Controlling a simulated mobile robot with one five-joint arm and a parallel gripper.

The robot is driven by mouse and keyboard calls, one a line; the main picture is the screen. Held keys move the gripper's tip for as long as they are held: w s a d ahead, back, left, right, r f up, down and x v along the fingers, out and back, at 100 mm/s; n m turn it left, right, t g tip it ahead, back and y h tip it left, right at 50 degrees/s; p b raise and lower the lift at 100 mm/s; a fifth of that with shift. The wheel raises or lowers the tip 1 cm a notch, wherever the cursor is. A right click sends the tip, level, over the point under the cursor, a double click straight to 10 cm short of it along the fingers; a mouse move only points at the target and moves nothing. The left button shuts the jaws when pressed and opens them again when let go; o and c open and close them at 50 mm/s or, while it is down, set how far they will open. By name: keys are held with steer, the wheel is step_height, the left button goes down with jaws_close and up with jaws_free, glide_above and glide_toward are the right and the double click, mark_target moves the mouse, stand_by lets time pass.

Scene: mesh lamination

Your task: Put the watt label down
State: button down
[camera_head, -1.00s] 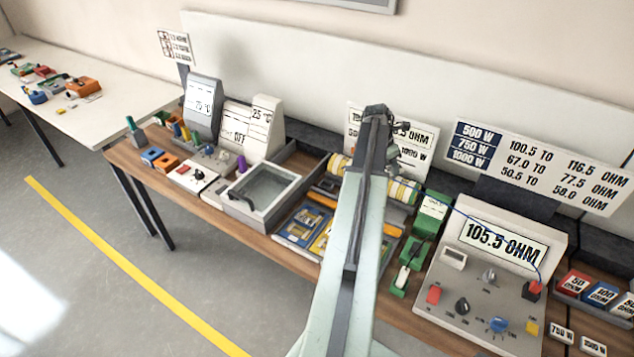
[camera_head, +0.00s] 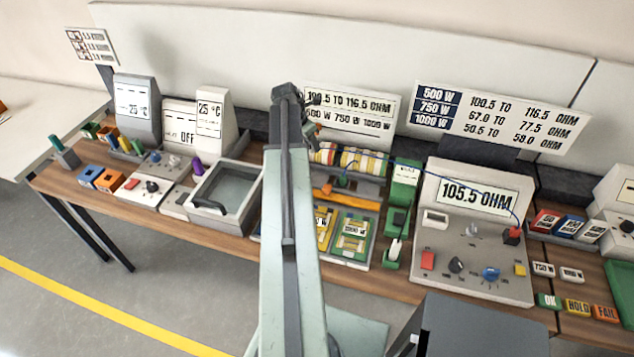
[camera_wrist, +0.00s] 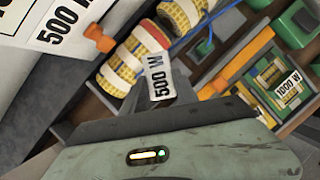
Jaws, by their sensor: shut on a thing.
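The watt label, a small white tag reading 500 W, shows in the wrist view (camera_wrist: 158,75). My gripper (camera_wrist: 172,88) is shut on it and holds it tilted, in front of the striped rolls (camera_wrist: 122,68). In the head view my gripper (camera_head: 310,128) is mostly hidden behind my arm, near the back of the bench, and the held label cannot be made out there. Two other white tags, one reading 750 W (camera_head: 543,268) and one beside it (camera_head: 571,275), lie on the bench at the right.
The ohm meter box (camera_head: 473,245) reads 105.5 OHM. A tray with yellow and green mats (camera_head: 354,236) lies in front of the rolls. A blue cord (camera_head: 440,185) runs to the meter. OK, HOLD and FAIL blocks (camera_head: 577,307) stand at the front right.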

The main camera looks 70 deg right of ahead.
steer(key=w+a+f+b, duration=0.1)
steer(key=a+f+b, duration=0.1)
steer(key=a, duration=0.3)
steer(key=w+a+f+n+b, duration=0.1)
steer(key=a+f+b, duration=0.1)
steer(key=a, duration=0.4)
steer(key=w+a+f+n+b, duration=0.1)
steer(key=w+a+f+b, duration=0.1)
steer(key=a+f, duration=0.2)
steer(key=shift+a+t+h, duration=0.3)
steer(key=shift+a+t, duration=0.1)
steer(key=shift+a, duration=0.25)
steer(key=b, duration=0.2)
glide_above(318, 177)
steer(key=a, duration=0.2)
steer(key=shift+w+d+f, duration=0.1)
steer(key=shift+w+f, duration=0.2)
steer(key=shift+f, duration=0.3)
steer(key=f+b, duration=0.3)
steer(key=f, duration=0.1)
steer(key=shift+s+d+b, duration=0.15)
steer(key=shift+d+b, duration=0.1)
steer(key=shift+b, duration=0.15)
steer(key=shift+r, duration=0.2)
steer(key=shift+f, duration=0.15)
steer(key=c, duration=0.9)
jaws_free()
steer(key=shift+c, duration=0.2)
